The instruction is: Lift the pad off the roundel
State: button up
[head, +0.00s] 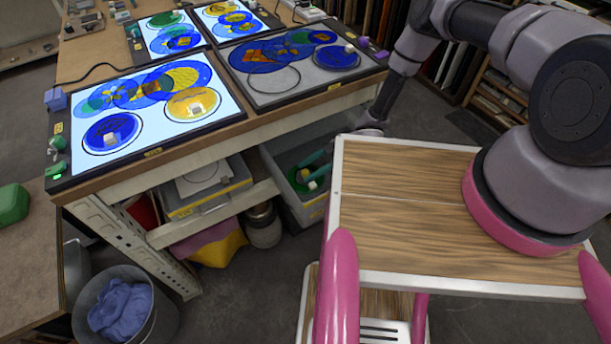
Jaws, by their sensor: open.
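A dark green roundel (301,180) lies in the grey bin (319,208) on the low shelf under the bench. A small pale pad (305,173) with a yellow part beside it shows over the roundel; whether they touch is too small to tell. My wrist is partly hidden behind my wooden-topped deck. Other roundels with small pale blocks lie on the light panels above, such as a blue one (104,136) and a yellow one (180,105).
Lit panels (211,121) and an unlit panel (262,103) cover the bench. The bench's front edge overhangs the bin. A drawer-like tray (207,202), a jar (263,226) and a bucket with blue cloth (165,318) stand left of the bin.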

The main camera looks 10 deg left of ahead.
jog(key=shift+x, duration=0.8)
grip_shut()
jog(key=shift+r, duration=0.1)
